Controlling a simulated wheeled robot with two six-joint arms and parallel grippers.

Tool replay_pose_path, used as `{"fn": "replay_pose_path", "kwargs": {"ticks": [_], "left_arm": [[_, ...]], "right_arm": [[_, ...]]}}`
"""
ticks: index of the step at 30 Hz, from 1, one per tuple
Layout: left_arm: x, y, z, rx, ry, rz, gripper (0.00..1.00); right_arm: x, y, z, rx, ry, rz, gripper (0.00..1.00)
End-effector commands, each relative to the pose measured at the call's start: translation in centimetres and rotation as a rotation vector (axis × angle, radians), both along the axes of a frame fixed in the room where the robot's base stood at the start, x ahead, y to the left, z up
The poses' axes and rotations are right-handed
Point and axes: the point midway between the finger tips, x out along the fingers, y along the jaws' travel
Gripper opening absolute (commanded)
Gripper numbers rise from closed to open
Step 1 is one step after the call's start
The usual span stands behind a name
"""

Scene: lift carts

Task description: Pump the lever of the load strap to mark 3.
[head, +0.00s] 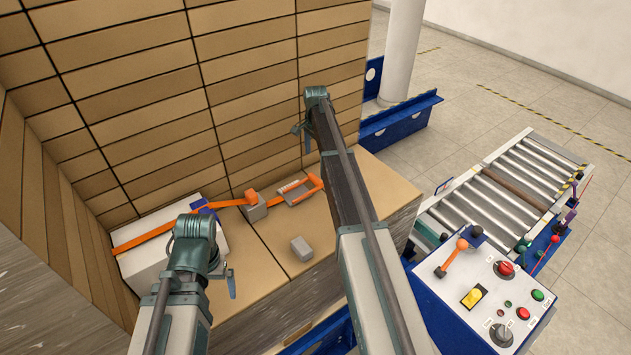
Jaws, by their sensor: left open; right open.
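The load strap (145,237) is an orange band across a white box (140,262) on the left. It runs right to a grey block with an orange top (255,208). Beside that block, an orange U-shaped handle with a grey body (301,190) lies on the cardboard top; it looks like the strap's lever. I cannot read any marks. My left gripper (231,284) is open and empty, in front of the white box and left of the lever. My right gripper (305,136) is open and empty, appearing above the lever in the picture, apart from it.
A small grey block (301,248) lies on the cardboard in front of the lever. Stacked cartons (180,80) form a wall behind. At right stand a control panel (490,300) with knobs and an orange lever, a roller conveyor (500,205) and a blue rail (400,118).

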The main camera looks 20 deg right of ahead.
Motion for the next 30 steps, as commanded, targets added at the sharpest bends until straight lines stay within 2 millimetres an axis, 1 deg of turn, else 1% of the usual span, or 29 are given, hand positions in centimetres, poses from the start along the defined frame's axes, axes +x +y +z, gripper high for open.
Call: {"fn": "replay_pose_path", "kwargs": {"ticks": [1,18,23,30], "left_arm": [[0.0,0.0,-1.5,0.0,0.0,-0.002,1.0],[0.0,0.0,-9.5,0.001,0.0,-0.003,1.0],[0.0,0.0,-10.6,0.001,0.0,-0.003,1.0],[0.0,0.0,-10.6,0.001,0.0,-0.003,1.0]], "right_arm": [[0.0,0.0,-1.5,0.0,0.0,0.0,1.0],[0.0,0.0,-9.5,0.0,0.0,0.001,1.0],[0.0,0.0,-10.6,0.0,0.0,0.001,1.0],[0.0,0.0,-10.6,0.0,0.0,0.001,1.0]]}}
